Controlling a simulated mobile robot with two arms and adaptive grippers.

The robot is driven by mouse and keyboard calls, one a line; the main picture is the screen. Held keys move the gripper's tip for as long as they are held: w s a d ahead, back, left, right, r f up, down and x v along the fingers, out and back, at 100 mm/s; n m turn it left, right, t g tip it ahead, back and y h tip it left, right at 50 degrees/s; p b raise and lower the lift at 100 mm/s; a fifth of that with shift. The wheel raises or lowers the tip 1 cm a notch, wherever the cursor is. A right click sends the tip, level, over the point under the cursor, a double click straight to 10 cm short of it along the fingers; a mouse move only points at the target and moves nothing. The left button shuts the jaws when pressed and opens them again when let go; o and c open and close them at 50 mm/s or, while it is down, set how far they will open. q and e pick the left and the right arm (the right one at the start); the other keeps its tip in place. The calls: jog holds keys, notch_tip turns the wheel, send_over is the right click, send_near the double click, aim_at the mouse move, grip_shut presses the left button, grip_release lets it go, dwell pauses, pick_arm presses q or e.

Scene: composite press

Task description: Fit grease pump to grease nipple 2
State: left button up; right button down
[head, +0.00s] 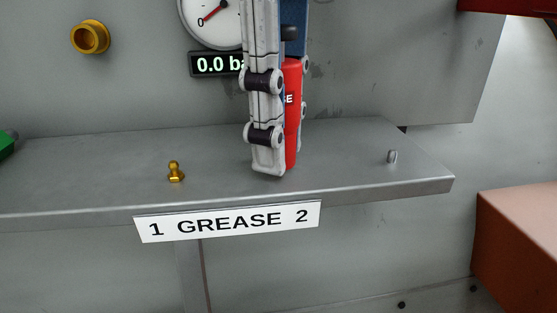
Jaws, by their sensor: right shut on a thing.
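My right gripper (280,166) points down in the middle of the head view, shut on the red grease pump (293,118). Its near finger covers much of the pump, and the pump's lower tip cannot be made out clearly. Grease nipple 2 (392,157) is a small grey stud on the right end of the grey metal shelf (335,160). The pump is to the left of it and apart from it. Grease nipple 1 (176,172) is brass-coloured and stands upright on the shelf, left of the gripper. My left gripper is not in view.
A white sign (228,221) reading "1 GREASE 2" is on the shelf's front. A pressure gauge (212,18) and a digital display (216,65) are behind, partly covered by the gripper. A brass fitting (90,37) sticks out of the wall. An orange-brown block (515,245) stands at lower right.

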jog(key=shift+f, duration=0.1)
dwell(0.3)
jog(key=c, duration=1.6)
grip_release()
